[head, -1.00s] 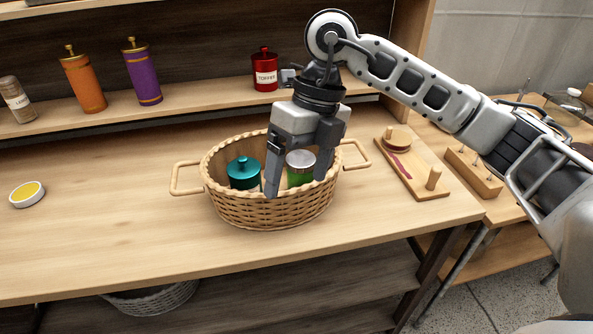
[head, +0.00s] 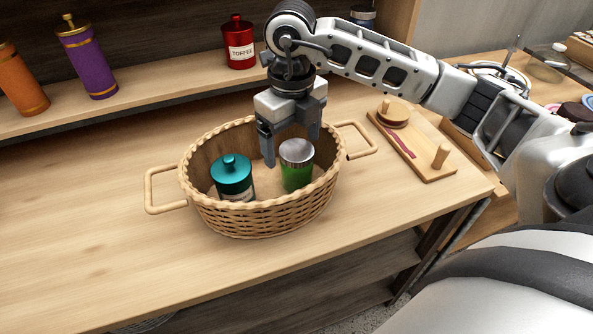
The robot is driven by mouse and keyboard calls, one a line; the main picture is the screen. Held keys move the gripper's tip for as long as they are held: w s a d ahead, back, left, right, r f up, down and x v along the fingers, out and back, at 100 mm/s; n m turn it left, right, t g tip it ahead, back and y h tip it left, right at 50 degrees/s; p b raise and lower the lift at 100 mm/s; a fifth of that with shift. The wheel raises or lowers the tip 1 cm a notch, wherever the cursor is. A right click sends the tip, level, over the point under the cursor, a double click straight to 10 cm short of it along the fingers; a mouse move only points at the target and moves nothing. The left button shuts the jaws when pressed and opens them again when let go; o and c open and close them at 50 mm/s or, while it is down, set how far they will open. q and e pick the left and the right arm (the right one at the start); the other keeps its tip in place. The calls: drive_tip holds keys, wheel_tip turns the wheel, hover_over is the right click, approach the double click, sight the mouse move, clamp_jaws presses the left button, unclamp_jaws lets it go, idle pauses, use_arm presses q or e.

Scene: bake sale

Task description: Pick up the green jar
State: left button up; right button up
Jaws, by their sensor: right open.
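The green jar (head: 297,174) has a silver lid and stands upright in the right half of the wicker basket (head: 262,220). A teal jar (head: 232,180) with a knobbed lid stands to its left in the same basket. My right gripper (head: 293,150) is open and points down over the basket. Its fingers are above and behind the green jar, with one finger to the left of the lid and the other near the lid's right side. The gripper holds nothing. My left gripper is not in view.
A wooden board (head: 415,150) with a peg and a round piece lies right of the basket. A red toffee jar (head: 239,45), a purple canister (head: 88,60) and an orange canister (head: 20,82) stand on the back shelf. The table left of the basket is clear.

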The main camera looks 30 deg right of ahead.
sight(297, 150)
drive_tip(key=f, duration=0.4)
drive_tip(key=shift+s+d+f+p, duration=0.1)
drive_tip(key=shift+d+f+p, duration=0.2)
drive_tip(key=shift+d+f, duration=0.1)
drive_tip(key=shift+f, duration=0.45)
drive_tip(key=c, duration=1.2)
